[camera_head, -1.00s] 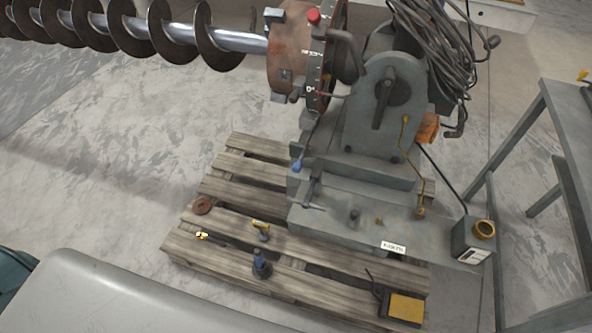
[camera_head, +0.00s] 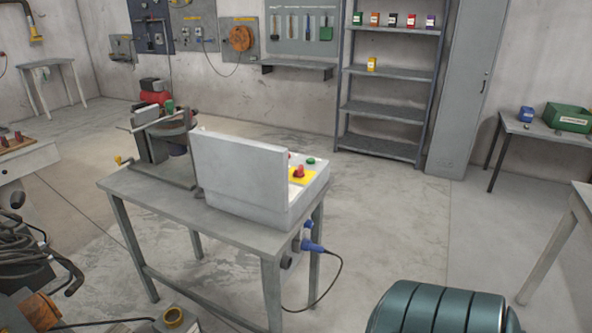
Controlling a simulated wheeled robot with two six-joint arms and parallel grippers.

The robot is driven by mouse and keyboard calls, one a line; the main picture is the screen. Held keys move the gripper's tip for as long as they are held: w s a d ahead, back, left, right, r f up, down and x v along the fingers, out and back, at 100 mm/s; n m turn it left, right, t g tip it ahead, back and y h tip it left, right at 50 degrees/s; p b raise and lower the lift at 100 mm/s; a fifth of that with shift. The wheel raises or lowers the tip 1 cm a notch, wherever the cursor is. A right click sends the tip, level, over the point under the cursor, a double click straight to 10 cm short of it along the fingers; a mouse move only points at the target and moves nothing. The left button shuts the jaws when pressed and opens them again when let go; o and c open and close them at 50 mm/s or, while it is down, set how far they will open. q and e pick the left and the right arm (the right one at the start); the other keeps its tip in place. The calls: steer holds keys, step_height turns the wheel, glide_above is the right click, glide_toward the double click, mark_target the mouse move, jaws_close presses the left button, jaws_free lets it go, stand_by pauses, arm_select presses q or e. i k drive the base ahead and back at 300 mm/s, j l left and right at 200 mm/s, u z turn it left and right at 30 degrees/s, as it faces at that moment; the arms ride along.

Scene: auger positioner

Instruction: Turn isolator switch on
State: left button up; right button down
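A grey control box (camera_head: 240,175) stands on a grey metal table (camera_head: 150,190), with its tall back panel towards me. On its sloping face, on the far side, a red knob on a yellow plate (camera_head: 299,173) shows, which looks like the isolator switch. The angle and small size hide whether it is on or off. A green button (camera_head: 311,161) sits just beyond it, and another red control is partly hidden behind the panel. Neither of my grippers is in view.
A blue plug (camera_head: 313,247) with a black cable hangs from the table's right side. A vise-like machine (camera_head: 165,145) stands left of the box. Shelves (camera_head: 388,105) and a tall locker (camera_head: 466,90) line the back wall.

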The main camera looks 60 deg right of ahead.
mark_target(298, 173)
steer(key=z, duration=1.55)
steer(key=i+l, duration=0.1)
steer(key=l, duration=0.45)
